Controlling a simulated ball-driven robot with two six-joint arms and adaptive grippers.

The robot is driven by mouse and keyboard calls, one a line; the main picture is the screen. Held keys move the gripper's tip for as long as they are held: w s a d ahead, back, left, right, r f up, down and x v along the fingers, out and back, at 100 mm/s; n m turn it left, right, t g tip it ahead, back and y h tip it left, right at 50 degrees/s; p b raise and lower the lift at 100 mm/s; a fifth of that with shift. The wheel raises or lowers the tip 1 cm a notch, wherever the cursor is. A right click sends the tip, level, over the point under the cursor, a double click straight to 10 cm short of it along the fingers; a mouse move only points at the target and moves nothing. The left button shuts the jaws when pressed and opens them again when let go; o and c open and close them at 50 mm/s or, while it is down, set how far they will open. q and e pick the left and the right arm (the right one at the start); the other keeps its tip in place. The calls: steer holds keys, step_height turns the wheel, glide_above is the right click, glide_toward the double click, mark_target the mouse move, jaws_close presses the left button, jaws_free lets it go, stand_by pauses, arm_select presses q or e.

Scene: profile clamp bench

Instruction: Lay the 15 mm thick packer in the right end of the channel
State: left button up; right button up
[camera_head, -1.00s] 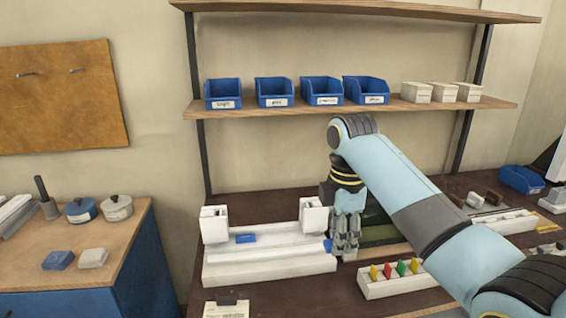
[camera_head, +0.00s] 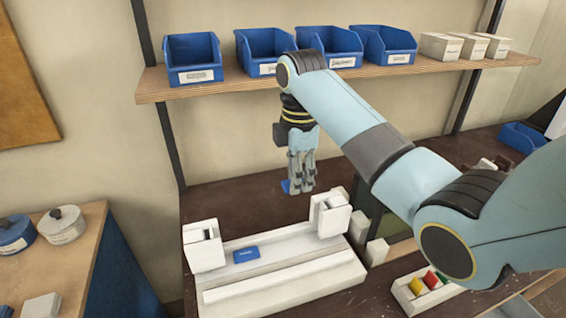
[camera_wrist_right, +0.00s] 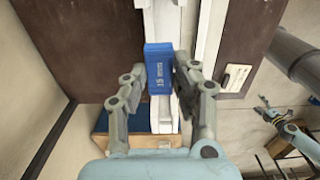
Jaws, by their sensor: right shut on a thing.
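The white channel fixture (camera_head: 284,282) stands on the bench with a white clamp block at each end. A small blue packer (camera_head: 246,254) lies in the channel towards its left end. My right gripper (camera_head: 300,188) is shut on a blue packer (camera_head: 285,187), held in the air above and behind the fixture. In the right wrist view this packer (camera_wrist_right: 158,70) reads 15 mm and sits between the fingertips, above the white channel. The gripper hides part of it in the head view. My left gripper (camera_wrist_right: 272,115) seems to show small at the right of the wrist view; its jaws are unclear.
The right clamp block (camera_head: 330,213) rises near my right gripper. A shelf (camera_head: 400,72) with blue bins (camera_head: 192,58) and white boxes runs behind. A white holder (camera_head: 422,290) with coloured pieces stands right of the fixture. Dark bench behind the fixture is clear.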

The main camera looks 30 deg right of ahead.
steer(key=shift+s+f, duration=0.15)
steer(key=shift+f, duration=0.5)
steer(key=shift+s+f, duration=0.15)
steer(key=shift+f, duration=0.45)
arm_select(q)
steer(key=s, duration=0.1)
steer(key=s+f+b, duration=0.1)
steer(key=s, duration=0.1)
steer(key=shift+s+a, duration=0.1)
steer(key=shift+s, duration=0.1)
arm_select(e)
step_height(320, 180, down, 4)
steer(key=shift+w+r, duration=0.1)
steer(key=shift+r, duration=0.05)
arm_select(q)
steer(key=shift+w+r+p, duration=0.25)
steer(key=shift+r+p, duration=0.2)
steer(key=shift+p, duration=0.05)
steer(key=shift+f+b, duration=2.65)
steer(key=shift+b, duration=0.05)
arm_select(e)
steer(key=shift+f, duration=4.7)
arm_select(q)
steer(key=shift+s, duration=0.1)
arm_select(e)
steer(key=o, duration=0.9)
